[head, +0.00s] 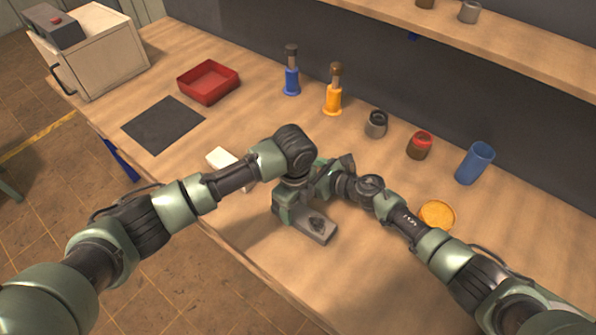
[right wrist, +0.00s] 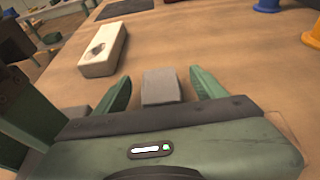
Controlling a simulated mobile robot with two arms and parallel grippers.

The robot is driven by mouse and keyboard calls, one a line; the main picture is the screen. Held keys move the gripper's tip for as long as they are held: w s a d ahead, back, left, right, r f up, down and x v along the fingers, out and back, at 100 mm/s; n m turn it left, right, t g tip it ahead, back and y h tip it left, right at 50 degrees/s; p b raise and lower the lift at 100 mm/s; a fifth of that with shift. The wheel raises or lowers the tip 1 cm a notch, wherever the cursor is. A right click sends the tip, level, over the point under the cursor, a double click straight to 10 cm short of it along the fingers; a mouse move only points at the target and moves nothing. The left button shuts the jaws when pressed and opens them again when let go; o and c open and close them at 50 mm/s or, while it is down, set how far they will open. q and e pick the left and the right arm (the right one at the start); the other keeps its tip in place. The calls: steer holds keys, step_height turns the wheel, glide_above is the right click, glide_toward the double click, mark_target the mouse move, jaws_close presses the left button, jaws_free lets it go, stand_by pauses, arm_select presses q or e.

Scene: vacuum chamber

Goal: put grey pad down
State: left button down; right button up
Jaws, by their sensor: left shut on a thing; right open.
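The grey pad (head: 325,233) is a flat block with a dark patch on top. In the head view it sticks out of my left gripper (head: 298,213), which is shut on it low over the bench. My right gripper (right wrist: 160,90) is open, just behind the left one. A grey block (right wrist: 160,86) shows between its fingers in the right wrist view; I cannot tell whether this is part of the pad. Part of the left gripper shows at the left there. Whether the pad touches the bench is unclear.
A white block (head: 220,158) with a dark recess lies left of the grippers, partly behind my left arm. A black mat (head: 163,125) and red tray (head: 208,83) lie farther left. The front bench is clear.

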steer(key=shift+w+a, duration=0.2)
steer(key=shift+c, duration=0.3)
jaws_close()
steer(key=shift+r, duration=0.25)
steer(key=s+d, duration=0.1)
steer(key=d, duration=0.1)
steer(key=s+d, duration=0.4)
steer(key=d, duration=0.1)
steer(key=shift+r, duration=0.3)
step_height(320, 180, up, 14)
steer(key=shift+a, duration=0.25)
